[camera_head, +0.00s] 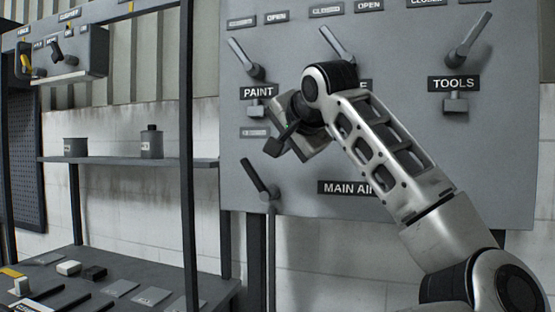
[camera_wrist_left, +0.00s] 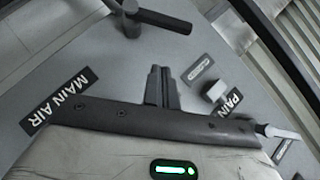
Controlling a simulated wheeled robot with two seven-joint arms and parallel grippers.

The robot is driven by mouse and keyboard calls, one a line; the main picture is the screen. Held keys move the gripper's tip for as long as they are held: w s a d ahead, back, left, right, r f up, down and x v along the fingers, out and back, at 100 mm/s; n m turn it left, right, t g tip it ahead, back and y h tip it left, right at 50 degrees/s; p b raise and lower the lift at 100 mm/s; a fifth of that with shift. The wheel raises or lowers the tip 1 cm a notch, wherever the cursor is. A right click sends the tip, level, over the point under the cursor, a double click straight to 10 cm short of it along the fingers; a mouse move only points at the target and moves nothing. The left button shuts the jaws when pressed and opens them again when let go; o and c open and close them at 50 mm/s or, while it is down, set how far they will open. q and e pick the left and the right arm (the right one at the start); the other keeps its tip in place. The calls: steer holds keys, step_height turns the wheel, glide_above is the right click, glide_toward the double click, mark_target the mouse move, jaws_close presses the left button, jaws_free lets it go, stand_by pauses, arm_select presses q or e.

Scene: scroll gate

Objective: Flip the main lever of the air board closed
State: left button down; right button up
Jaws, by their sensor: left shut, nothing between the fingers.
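The grey air board (camera_head: 235,195) carries the main lever (camera_head: 258,178), a dark handle tilted up and left from its pivot, left of the MAIN AIR label (camera_head: 345,188). In the left wrist view the main lever (camera_wrist_left: 158,18) is at the top and the MAIN AIR label (camera_wrist_left: 57,102) at the left. My left gripper (camera_head: 274,147) is in front of the board, above the main lever and below the PAINT label (camera_head: 259,91). Its fingers (camera_wrist_left: 161,85) are shut and empty, apart from the lever. My right gripper is not in view.
The paint lever (camera_head: 247,60), a middle lever (camera_head: 336,44) and the tools lever (camera_head: 468,42) are higher on the board. My arm covers part of the middle label. A shelf (camera_head: 105,160) with two containers stands left. The space left of the main lever is clear.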

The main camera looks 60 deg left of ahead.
arm_select(q)
steer(key=v, duration=0.7)
steer(key=shift+s+b, duration=0.15)
steer(key=shift+b, duration=0.15)
steer(key=shift+f, duration=0.15)
